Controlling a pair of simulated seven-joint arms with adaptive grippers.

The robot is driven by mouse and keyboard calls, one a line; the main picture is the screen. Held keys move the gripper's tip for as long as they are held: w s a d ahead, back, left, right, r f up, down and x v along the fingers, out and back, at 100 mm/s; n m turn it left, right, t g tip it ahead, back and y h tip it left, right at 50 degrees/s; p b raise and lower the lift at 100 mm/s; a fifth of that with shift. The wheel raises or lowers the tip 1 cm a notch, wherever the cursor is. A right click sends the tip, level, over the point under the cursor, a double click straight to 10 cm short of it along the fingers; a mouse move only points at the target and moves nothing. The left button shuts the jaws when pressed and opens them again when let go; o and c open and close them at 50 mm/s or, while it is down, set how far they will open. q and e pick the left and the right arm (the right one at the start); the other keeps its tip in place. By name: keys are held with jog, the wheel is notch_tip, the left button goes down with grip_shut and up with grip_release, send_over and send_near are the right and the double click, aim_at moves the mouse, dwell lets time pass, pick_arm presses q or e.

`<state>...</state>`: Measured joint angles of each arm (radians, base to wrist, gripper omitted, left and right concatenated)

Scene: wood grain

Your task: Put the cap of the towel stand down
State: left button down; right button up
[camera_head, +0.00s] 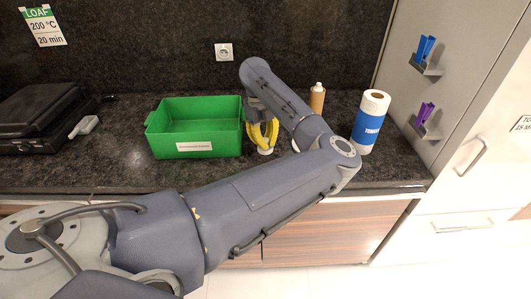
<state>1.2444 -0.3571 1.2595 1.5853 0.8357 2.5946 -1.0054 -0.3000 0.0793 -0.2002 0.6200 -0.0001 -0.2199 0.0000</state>
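The paper towel roll (371,121) stands upright on the counter at the right, with a blue label. Its brown core shows at the top with no cap over it. My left gripper (264,146) points down, with yellow fingers, just right of the green crate and left of the roll. Its fingertips close around a small pale piece (265,151), apparently the stand's cap, at or just above the counter; the exact gap is too small to tell. My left forearm covers part of the counter between the gripper and the roll. My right gripper is out of view.
A green crate (152,125) stands left of the gripper. A brown bottle (317,99) stands behind my arm. A black case (40,115) lies at the far left. Purple (425,112) and blue (425,48) clips sit on the right wall's holders. The counter between case and crate is mostly clear.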

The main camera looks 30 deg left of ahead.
aim_at(265, 160)
pick_arm(q)
jog(key=shift+a+x, duration=0.2)
jog(key=shift+x, duration=0.85)
jog(key=shift+a+x, duration=0.2)
jog(key=shift+x, duration=0.85)
jog(key=shift+w+f, duration=0.15)
jog(key=shift+f, duration=0.1)
jog(key=c, duration=1.6)
grip_release()
jog(key=shift+o, duration=0.2)
jog(key=v, duration=1.2)
jog(key=shift+r, duration=0.15)
